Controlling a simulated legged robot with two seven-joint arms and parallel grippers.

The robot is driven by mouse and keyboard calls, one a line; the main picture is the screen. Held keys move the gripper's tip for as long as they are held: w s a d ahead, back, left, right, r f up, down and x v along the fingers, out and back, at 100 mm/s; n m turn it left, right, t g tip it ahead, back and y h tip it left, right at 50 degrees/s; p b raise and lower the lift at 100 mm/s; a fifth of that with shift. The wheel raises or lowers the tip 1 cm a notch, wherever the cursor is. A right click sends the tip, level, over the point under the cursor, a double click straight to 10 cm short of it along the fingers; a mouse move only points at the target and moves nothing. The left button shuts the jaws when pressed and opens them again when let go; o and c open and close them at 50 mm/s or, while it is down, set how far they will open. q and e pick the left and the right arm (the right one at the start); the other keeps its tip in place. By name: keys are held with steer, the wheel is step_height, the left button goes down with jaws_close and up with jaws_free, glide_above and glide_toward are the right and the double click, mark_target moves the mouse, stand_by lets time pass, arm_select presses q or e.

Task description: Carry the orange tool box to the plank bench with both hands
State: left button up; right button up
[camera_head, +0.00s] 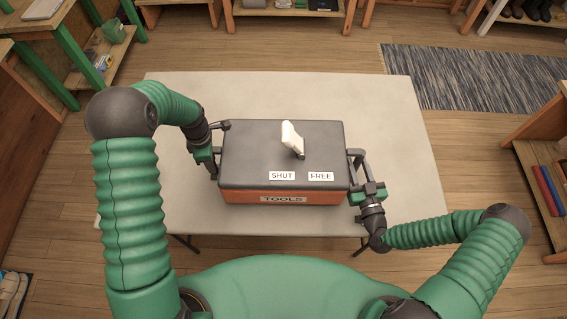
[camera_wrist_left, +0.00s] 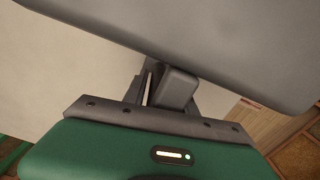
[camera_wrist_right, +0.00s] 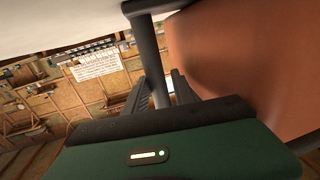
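The tool box (camera_head: 240,196) has an orange body, a dark grey lid and a "TOOLS" label, and sits on a pale table (camera_head: 400,185). A white lever (camera_head: 291,138) stands on the lid behind labels "SHUT" and "FREE". My left gripper (camera_head: 214,150) is at the box's left side, its fingers around a grey handle (camera_wrist_left: 177,88), with a narrow gap showing. My right gripper (camera_head: 362,178) is at the right side; in the right wrist view a dark handle bar (camera_wrist_right: 150,55) runs between its fingers, with a gap beside it. The box's orange side (camera_wrist_right: 240,60) is close by.
Bare table lies around the box. A striped rug (camera_head: 470,78) lies on the wooden floor at the back right. Benches and shelves stand along the back, including one with a dark object (camera_head: 323,5). A green-legged shelf (camera_head: 105,55) is at left, another shelf (camera_head: 535,165) at right.

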arm_select(q)
steer(key=shift+d+r, duration=0.2)
steer(key=shift+d, duration=0.4)
jaws_close()
arm_select(e)
steer(key=shift+s+d+f, duration=0.1)
steer(key=shift+d, duration=0.45)
jaws_close()
arm_select(q)
steer(key=shift+a, duration=0.1)
arm_select(e)
steer(key=shift+a, duration=0.1)
arm_select(q)
steer(key=shift+a, duration=0.1)
arm_select(e)
steer(key=shift+a, duration=0.15)
steer(key=shift+a, duration=0.1)
